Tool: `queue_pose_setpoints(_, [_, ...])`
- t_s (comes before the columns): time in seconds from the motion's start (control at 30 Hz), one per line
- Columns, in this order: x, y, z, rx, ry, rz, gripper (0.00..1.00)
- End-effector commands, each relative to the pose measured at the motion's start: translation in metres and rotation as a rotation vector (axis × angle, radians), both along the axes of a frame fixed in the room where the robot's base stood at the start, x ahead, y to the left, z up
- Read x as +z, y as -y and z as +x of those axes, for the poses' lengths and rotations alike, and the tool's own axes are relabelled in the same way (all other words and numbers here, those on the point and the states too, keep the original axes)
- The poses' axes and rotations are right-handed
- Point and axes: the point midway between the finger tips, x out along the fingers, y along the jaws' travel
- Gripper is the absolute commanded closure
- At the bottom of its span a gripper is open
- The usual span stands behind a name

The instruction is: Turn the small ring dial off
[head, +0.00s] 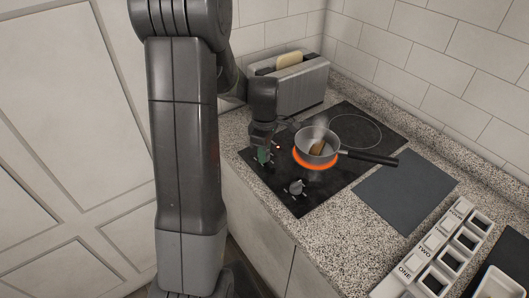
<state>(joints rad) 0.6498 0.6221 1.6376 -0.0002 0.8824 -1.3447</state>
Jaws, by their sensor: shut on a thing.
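The black hob (327,193) is set in the speckled counter. Its front ring (315,164) glows orange under a saucepan (318,141). The back ring (356,130) is dark and looks larger. My gripper (263,160) points down at the hob's left edge and is shut on a dial there, which my fingers mostly hide. A second dial (297,187), grey, stands uncovered closer to the front corner. A small red light (278,147) shows beside my gripper. I cannot read any dial marks or the held dial's angle.
A toaster (292,82) with bread stands behind my gripper. The pan's black handle (368,157) points right, past the hob's edge. A dark grey mat (405,192) lies to the right. A white labelled tray (440,257) stands at the front right. Bare counter lies between.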

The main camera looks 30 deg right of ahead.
Motion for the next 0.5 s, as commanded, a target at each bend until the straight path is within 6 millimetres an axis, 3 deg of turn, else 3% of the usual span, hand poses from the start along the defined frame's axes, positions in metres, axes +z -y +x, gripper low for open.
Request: queue_pose_setpoints(0.5, [0.0010,0.0004,0.0007,0.185,0.003,-0.002,0.92])
